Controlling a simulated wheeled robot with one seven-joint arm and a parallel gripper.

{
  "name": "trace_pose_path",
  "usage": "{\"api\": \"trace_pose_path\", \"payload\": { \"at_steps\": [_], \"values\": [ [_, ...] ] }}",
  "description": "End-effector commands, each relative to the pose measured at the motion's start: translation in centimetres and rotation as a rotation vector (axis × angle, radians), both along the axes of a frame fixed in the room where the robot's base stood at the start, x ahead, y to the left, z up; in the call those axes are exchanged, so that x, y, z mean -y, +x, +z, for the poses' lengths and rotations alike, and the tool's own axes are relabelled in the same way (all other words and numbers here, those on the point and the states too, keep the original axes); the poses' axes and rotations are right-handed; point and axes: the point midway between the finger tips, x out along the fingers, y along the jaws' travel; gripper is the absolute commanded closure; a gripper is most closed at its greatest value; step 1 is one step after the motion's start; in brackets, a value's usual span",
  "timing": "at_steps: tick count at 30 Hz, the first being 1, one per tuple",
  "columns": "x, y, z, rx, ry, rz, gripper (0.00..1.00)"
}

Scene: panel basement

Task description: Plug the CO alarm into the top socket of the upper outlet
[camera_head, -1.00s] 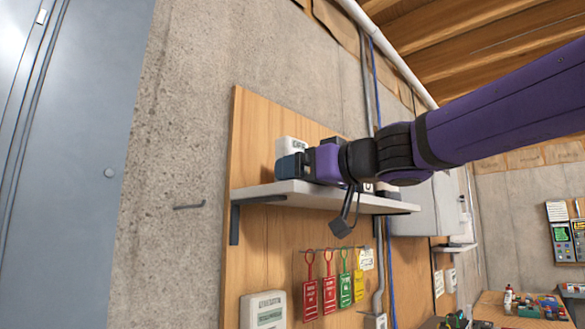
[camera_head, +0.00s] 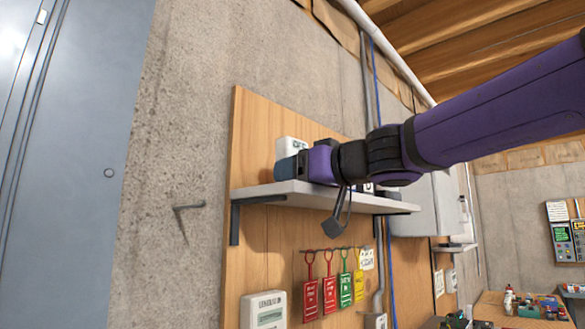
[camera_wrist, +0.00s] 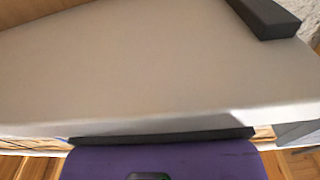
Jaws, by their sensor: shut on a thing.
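A white boxy device with dark lettering (camera_head: 292,150), apparently the CO alarm, stands upright on the wall shelf (camera_head: 300,190) near its left end. My gripper (camera_head: 288,168) reaches in from the right just above the shelf. Its blue-grey fingers are shut on the device's lower part and hide some of it. In the wrist view only my purple gripper body shows at the bottom; fingertips and alarm are hidden by the pale shelf (camera_wrist: 150,65).
A dark shelf bracket (camera_head: 235,220) shows, also in the wrist view (camera_wrist: 264,16). Coloured tags (camera_head: 329,290) hang below the shelf. A white labelled unit (camera_head: 264,312) is lower left. A grey cabinet (camera_head: 430,212) and conduit lie right. Bare concrete wall (camera_head: 190,120) is left.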

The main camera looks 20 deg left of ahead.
Motion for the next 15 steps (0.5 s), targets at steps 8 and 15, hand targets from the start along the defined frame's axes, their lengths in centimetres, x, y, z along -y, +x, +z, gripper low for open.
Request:
{"api": "trace_pose_path", "payload": {
  "at_steps": [8,15],
  "values": [
    [0.0,0.0,0.1,0.000,0.001,-0.001,0.61],
    [0.0,0.0,1.2,0.001,0.001,0.000,0.61]
  ]
}}
